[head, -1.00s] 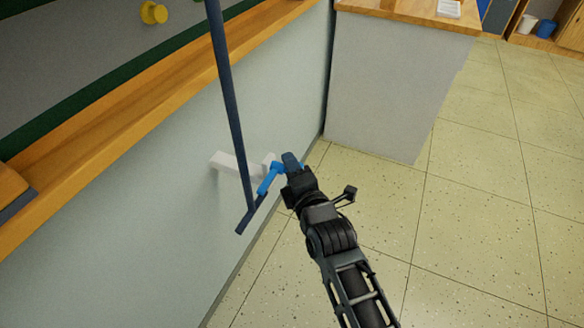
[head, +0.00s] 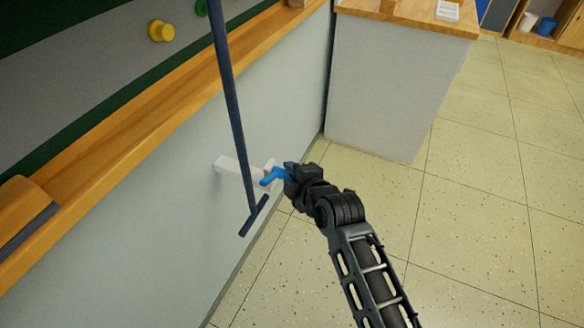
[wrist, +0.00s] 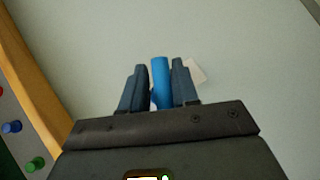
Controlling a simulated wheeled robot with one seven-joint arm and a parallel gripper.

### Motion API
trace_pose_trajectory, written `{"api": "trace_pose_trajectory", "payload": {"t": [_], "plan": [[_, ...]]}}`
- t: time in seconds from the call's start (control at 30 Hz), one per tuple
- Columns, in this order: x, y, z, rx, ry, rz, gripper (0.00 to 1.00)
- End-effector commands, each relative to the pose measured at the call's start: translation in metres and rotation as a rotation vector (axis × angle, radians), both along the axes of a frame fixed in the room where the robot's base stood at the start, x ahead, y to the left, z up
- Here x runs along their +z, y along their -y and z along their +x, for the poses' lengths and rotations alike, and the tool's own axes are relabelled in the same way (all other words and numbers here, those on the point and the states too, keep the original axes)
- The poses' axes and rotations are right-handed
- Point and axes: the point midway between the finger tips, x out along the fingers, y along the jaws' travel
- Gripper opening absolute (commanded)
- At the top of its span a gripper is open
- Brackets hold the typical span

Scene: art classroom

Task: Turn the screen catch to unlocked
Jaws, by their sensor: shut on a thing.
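The screen catch has a blue lever (head: 271,178) on a white mount (head: 230,166) that sticks out from the pale grey wall. My gripper (head: 290,171) is shut on the outer end of the lever, coming from the right. In the wrist view the blue lever (wrist: 160,80) stands between the two dark fingers, with a white bit of the mount just behind the right finger. The lever's far end is partly hidden there. No locked or unlocked marking can be read.
A dark rod (head: 234,115) with a T-shaped foot hangs in front of the mount, close to the lever. A wooden ledge (head: 130,140) runs along the wall above. A grey cabinet (head: 390,90) stands behind. The tiled floor (head: 480,220) at right is clear.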

Motion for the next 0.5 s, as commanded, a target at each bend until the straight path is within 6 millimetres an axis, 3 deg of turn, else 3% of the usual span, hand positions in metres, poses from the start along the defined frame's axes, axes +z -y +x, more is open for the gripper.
{"api": "trace_pose_trajectory", "payload": {"t": [0.5], "plan": [[-0.0111,0.0012,-0.0069,0.000,-0.478,0.160,0.00]]}}
